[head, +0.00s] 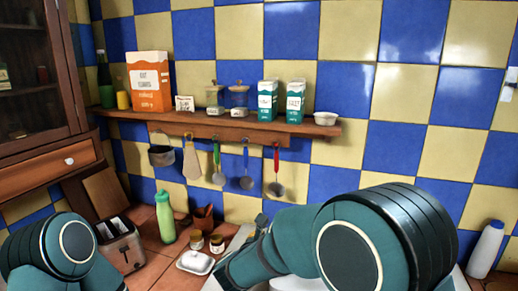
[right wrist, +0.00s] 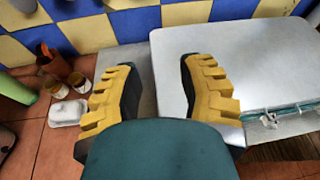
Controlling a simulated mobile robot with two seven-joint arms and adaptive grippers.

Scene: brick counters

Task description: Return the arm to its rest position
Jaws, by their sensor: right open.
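My right gripper (right wrist: 160,66) shows in the right wrist view with its two yellow-ridged fingers spread wide apart. Nothing is between the fingers; the grey counter edge and a white slab-like surface (right wrist: 240,60) lie beyond and below them. In the head view my teal right arm (head: 290,235) reaches from the lower right toward the middle, over the counter. Its gripper cannot be made out there. My left arm (head: 55,245) shows only in the lower left corner, and its gripper is out of the picture.
A green bottle (head: 166,218), a toaster (head: 121,245), small jars (head: 216,244) and a white butter dish (head: 195,262) stand left of my right arm. A shelf (head: 215,122) with hanging utensils runs along the wall. A white bottle (head: 486,249) stands far right.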

